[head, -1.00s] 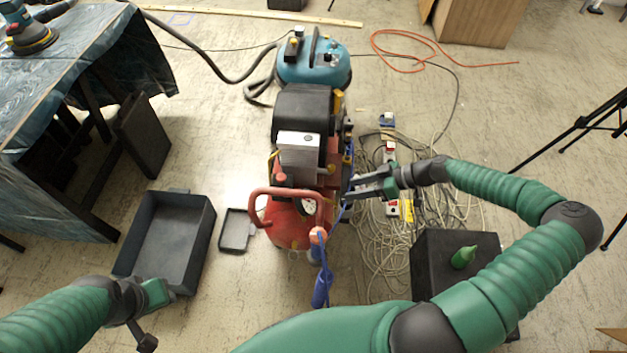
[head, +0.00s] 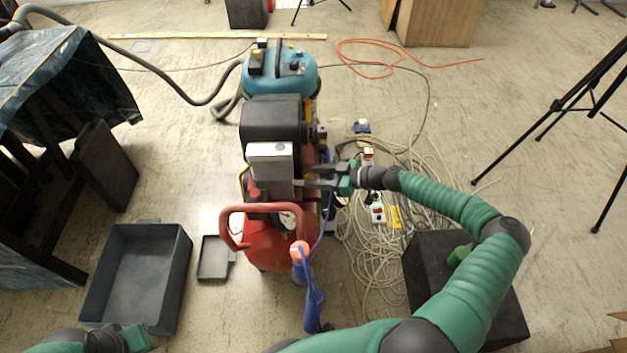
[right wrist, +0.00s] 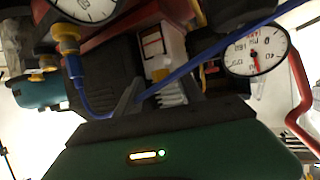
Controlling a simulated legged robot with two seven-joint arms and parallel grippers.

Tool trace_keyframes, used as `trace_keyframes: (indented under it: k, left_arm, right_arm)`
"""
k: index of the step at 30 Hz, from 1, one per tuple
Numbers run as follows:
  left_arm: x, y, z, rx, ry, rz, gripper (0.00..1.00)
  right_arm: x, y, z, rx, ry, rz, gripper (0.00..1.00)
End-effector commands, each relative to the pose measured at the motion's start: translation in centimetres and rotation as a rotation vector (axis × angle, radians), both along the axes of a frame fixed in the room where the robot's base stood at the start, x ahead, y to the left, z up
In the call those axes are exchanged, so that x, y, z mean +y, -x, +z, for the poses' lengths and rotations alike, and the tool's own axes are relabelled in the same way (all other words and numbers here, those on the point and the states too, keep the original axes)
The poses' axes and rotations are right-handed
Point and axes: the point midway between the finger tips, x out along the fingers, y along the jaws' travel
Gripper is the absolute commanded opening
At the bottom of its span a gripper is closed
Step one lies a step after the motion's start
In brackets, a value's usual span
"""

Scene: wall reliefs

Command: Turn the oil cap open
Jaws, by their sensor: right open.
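The red air compressor (head: 262,240) stands on the floor in the middle of the head view, with a black motor cover and a grey metal box on top. My right gripper (head: 309,177) is at its right side, open, with its fingers pointing left at the machine. In the right wrist view a small yellow cap-like part (right wrist: 160,75) shows between the spread fingers, apart from them; I cannot tell surely that it is the oil cap. My left gripper (head: 140,338) is low at the bottom left edge, partly cut off; its jaws cannot be made out.
A blue hose (right wrist: 200,62) crosses the right wrist view close to the fingers, and a pressure gauge (right wrist: 256,52) is at right. Tangled cable (head: 375,235) and a black box (head: 425,275) lie right of the compressor. A grey bin (head: 140,275) stands at left.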

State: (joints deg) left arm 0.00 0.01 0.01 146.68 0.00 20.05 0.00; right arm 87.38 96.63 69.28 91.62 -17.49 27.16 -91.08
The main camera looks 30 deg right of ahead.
Motion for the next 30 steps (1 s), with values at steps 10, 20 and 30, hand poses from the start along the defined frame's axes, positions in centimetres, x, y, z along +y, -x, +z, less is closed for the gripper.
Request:
trace_keyframes:
  k: [10, 20, 30]
  left_arm:
    - [0.0, -0.01, -0.3, 0.0, 0.0, 0.0, 0.36]
    - [0.0, -0.01, -0.3, 0.0, 0.0, 0.0, 0.36]
    - [0.0, 0.0, -0.15, 0.0, 0.0, 0.0, 0.36]
  right_arm:
    - [0.67, -0.83, -0.32, 0.0, 0.0, 0.0, 0.46]
    - [0.61, -0.82, -0.36, 0.0, 0.0, -0.001, 0.07]
    - [0.57, -0.79, -0.28, -0.001, 0.001, -0.008, 0.0]
